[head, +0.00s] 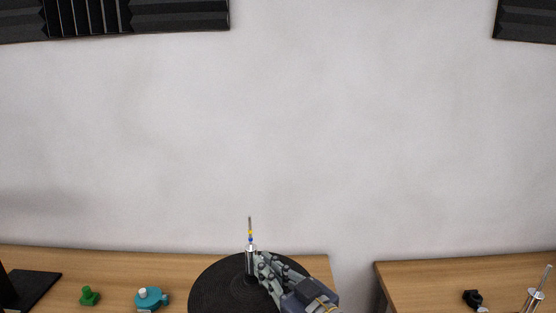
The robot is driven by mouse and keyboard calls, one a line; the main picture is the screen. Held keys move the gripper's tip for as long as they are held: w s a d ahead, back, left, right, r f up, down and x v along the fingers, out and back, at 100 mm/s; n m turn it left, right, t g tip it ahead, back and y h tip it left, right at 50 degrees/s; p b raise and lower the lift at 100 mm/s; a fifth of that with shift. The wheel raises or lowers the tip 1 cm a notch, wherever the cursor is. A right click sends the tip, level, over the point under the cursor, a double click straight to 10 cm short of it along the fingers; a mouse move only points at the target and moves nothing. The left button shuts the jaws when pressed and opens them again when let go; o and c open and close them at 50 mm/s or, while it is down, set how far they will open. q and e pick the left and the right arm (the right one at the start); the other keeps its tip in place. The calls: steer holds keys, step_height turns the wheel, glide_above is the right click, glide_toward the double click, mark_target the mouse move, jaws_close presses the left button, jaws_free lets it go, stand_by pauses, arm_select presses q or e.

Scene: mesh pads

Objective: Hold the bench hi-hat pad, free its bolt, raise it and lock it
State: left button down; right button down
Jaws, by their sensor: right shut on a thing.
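The bench hi-hat pad (215,290) is a round black ribbed disc on the wooden bench, cut off by the bottom edge. A silver and dark fitting (251,258) stands upright at its middle. A thin rod (250,229) with yellow and blue bands rises from it. My right gripper (259,266) comes in from the lower right over the pad. Its fingers are shut at the fitting. They hide its right side, and I cannot tell the bolt from the rest of it. My left gripper is not in view.
A green knobbed piece (89,296), a teal round piece (150,298) and a black flat object (30,288) lie on the bench to the left. Across a gap, a second bench (430,275) holds a small black part (472,297) and a silver fitting (534,299).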

steer(key=n, duration=0.6)
steer(key=shift+n, duration=0.3)
steer(key=n, duration=0.8)
steer(key=c, duration=2.2)
jaws_free()
steer(key=shift+n, duration=0.9)
steer(key=o, duration=0.5)
